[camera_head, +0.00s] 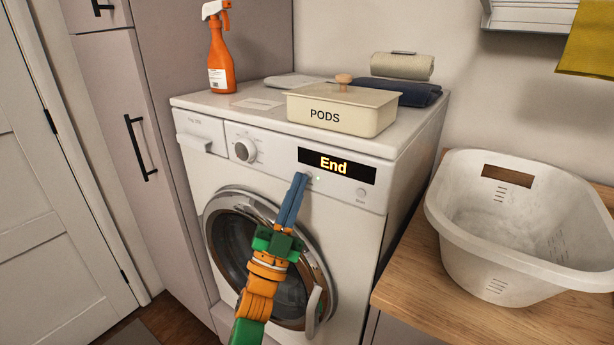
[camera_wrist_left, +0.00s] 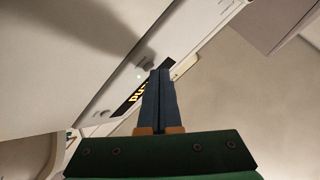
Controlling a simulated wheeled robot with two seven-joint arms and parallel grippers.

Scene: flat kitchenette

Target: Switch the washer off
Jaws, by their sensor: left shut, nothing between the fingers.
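The white washer (camera_head: 350,199) stands in the middle, its display (camera_head: 345,166) reading "End" in yellow. A small green light (camera_head: 318,178) glows below the display. A round dial (camera_head: 244,150) sits left of the display, and a small button (camera_head: 361,193) sits at the lower right. The round door (camera_head: 228,235) looks closed. My left gripper (camera_head: 301,176) is shut and empty, its blue fingertips at the panel just below the display's left end; I cannot tell if they touch. The display also shows in the left wrist view (camera_wrist_left: 128,104), beside the shut fingers (camera_wrist_left: 158,75). My right gripper is not in view.
On the washer top stand an orange spray bottle (camera_head: 220,60), a PODS box (camera_head: 340,112), a dark folded cloth (camera_head: 410,91) and a rolled towel (camera_head: 402,66). A white basket (camera_head: 500,245) sits on the wooden counter (camera_head: 402,290) at right. A tall cabinet (camera_head: 165,150) flanks the left.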

